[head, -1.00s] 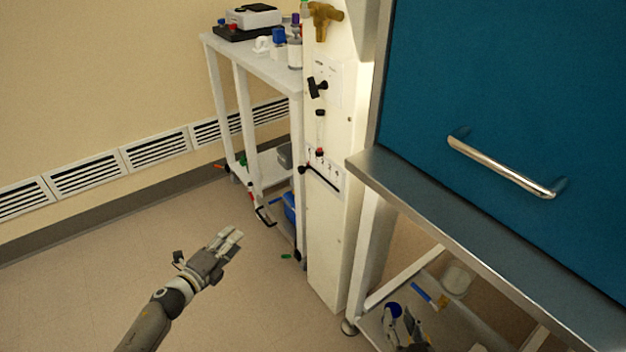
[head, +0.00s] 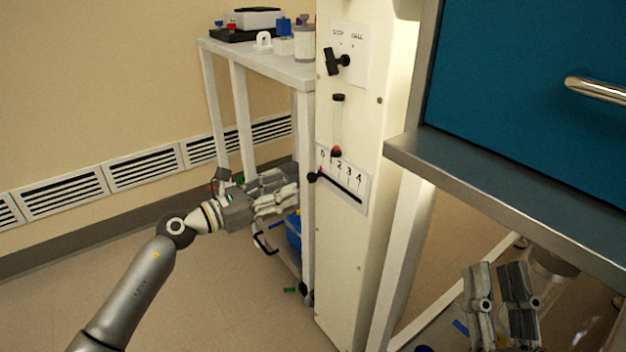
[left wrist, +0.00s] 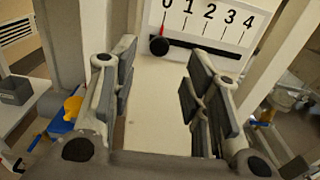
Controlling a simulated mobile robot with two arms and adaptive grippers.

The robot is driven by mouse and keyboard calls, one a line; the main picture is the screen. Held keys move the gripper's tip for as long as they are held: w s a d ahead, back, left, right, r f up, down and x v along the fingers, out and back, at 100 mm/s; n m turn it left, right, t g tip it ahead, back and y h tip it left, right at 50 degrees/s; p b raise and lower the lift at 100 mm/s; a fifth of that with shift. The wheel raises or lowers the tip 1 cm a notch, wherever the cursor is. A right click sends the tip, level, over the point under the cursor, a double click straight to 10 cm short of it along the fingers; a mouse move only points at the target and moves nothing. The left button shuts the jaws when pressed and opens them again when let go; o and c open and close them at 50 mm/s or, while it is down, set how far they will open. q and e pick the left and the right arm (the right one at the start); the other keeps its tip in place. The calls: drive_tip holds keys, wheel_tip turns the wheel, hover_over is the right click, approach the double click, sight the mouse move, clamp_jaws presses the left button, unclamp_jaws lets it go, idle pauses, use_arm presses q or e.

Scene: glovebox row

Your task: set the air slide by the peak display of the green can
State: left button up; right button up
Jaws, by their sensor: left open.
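The air slide is a black knob (head: 312,178) at the left end of a dark slot under a 0 to 4 scale on the white column. In the left wrist view the knob (left wrist: 159,46) sits under the 0, with a thin red mark beside it. My left gripper (head: 290,190) is open and empty, just left of the column. In its wrist view the knob shows beyond and between the fingertips (left wrist: 160,62), apart from them. My right gripper (head: 497,270) is low at the right, its fingers apart and empty. I see no green can or peak display.
Above the scale are a clear tube (head: 337,125) with a red float and a black turn handle (head: 337,62). A white cart (head: 270,62) stands behind my left gripper. A steel ledge (head: 500,190) juts out right of the column.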

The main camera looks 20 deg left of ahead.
sight(309, 178)
use_arm(q)
drive_tip(key=b+x, duration=0.1)
drive_tip(key=x, duration=0.6)
drive_tip(key=shift+w+d, duration=0.1)
drive_tip(key=shift+w, duration=0.1)
drive_tip(key=shift+w+d, duration=0.45)
drive_tip(key=shift+w, duration=0.05)
use_arm(e)
drive_tip(key=shift+s+d+r+t+y, duration=0.2)
drive_tip(key=shift+s+r+t+y, duration=0.4)
drive_tip(key=shift+s+r+t, duration=1.1)
use_arm(q)
drive_tip(key=shift+c, duration=0.4)
use_arm(e)
drive_tip(key=shift+w+r, duration=0.1)
use_arm(q)
clamp_jaws()
